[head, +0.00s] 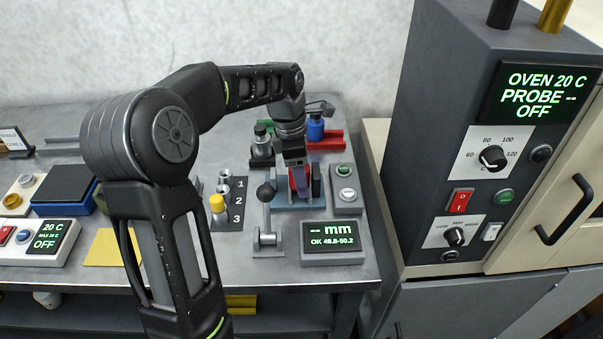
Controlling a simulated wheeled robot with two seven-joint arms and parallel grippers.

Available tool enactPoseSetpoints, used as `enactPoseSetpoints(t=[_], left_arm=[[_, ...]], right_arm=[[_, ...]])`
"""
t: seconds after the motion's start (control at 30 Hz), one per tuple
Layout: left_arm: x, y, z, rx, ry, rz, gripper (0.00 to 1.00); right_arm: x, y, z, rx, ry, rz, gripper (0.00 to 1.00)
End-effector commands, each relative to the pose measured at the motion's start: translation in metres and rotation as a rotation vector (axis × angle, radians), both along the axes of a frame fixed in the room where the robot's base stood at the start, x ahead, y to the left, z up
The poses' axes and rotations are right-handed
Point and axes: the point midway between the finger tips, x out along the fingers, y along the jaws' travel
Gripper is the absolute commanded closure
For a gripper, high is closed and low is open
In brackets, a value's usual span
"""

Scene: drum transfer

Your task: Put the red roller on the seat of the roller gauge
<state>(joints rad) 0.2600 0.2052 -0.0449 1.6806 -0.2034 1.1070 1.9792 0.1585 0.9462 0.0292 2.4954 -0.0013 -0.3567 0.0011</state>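The roller gauge has a blue-grey base (297,202) near the right end of the steel table, with a black-knobbed lever at its left. Its display (330,239) reads "-- mm" and "OK 49.8-50.2". My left arm reaches over the table and its gripper (300,184) points down at the gauge. The red roller (293,181) shows partly behind and beside the gripper's fingers, over the gauge base. The fingers hide much of the roller and the seat. I cannot tell whether they grip it or whether it touches the seat. My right gripper is not in view.
A plate (236,216) numbered 1, 2, 3 bears a yellow-topped peg and grey pegs. Behind the gauge stand a blue bottle (315,127) and a red block (328,141). A tall oven unit (480,130) stands right of the table. A yellow sheet (103,249) lies left.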

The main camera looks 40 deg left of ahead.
Motion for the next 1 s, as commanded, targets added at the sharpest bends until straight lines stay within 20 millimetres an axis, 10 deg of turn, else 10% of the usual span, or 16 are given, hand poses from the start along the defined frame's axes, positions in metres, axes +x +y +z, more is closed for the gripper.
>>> enactPoseSetpoints(t=[0.37, 1.0], left_arm=[[0.000, 0.001, 0.011, 0.001, -0.003, 0.000, 0.33], [-0.010, 0.014, 0.118, 0.000, 0.000, 0.000, 0.33]], right_arm=[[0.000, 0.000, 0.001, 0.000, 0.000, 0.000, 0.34], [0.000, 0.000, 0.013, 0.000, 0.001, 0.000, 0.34]])
